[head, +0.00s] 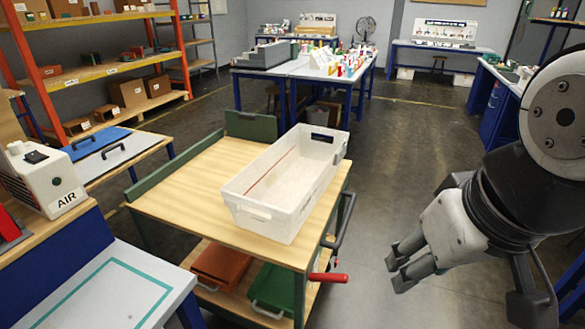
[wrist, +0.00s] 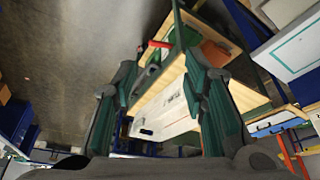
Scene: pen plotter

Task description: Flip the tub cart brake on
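The tub cart (head: 180,197) has a wooden top, a green frame and a lower shelf. A white tub (head: 285,185) sits on its top. A red-handled lever (head: 328,277) sticks out to the right from the cart's near right corner, below the top; it looks about level. The red lever also shows in the wrist view (wrist: 160,44), between and beyond the fingertips. My gripper (head: 393,273) is in the air to the right of the cart, apart from the lever. In the wrist view, my gripper's fingers (wrist: 165,56) are spread and hold nothing.
A dark handle bar (head: 341,228) runs along the cart's right end. Orange (head: 222,264) and green (head: 273,288) bins lie on the lower shelf. A workbench with an air unit (head: 42,178) stands at left. The floor (head: 400,150) right of the cart is clear.

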